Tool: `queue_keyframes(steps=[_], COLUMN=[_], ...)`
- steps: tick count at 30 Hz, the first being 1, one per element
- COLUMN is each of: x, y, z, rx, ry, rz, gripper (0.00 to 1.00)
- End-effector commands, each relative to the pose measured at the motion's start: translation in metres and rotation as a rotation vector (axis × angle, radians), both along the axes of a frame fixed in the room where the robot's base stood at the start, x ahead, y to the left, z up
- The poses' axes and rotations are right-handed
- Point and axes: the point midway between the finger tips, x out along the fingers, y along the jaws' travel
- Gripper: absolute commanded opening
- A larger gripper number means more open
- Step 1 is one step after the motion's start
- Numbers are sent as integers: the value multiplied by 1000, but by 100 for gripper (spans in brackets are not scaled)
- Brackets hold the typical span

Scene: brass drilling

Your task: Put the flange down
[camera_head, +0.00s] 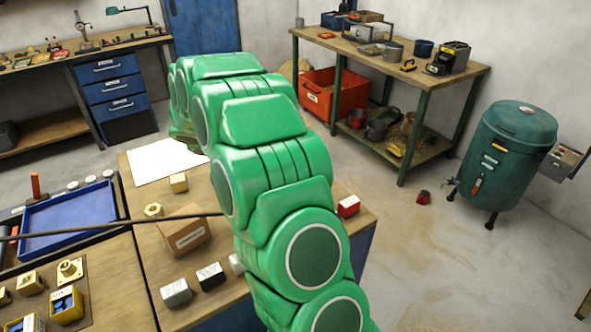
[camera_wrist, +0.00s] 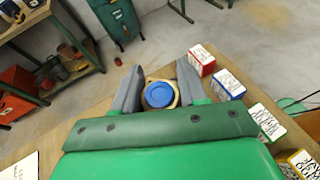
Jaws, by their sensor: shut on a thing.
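My gripper (camera_wrist: 158,92) is shut on the flange (camera_wrist: 175,103), a round brass-coloured piece with a blue round top, seen from above between the two grey fingers in the wrist view. The underside of the flange is hidden, so I cannot tell whether it touches the wooden bench. In the head view my green arm hides the gripper and the flange.
A white sheet (camera_head: 165,162), brass pieces (camera_head: 178,182), a cardboard box (camera_head: 183,236) and a blue tray (camera_head: 68,218) are on the bench. Red (camera_wrist: 202,60), blue (camera_wrist: 227,84) and green (camera_wrist: 267,122) labelled boxes stand in a row right of my gripper.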

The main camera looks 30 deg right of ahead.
Motion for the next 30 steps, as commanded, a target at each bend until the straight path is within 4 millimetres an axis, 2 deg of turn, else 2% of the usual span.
queue_keyframes(steps=[15, 30], x=[56, 91], y=[-26, -42], z=[-29, -71], rx=[1, -1], ry=[0, 1], rz=[0, 1], gripper=[0, 0])
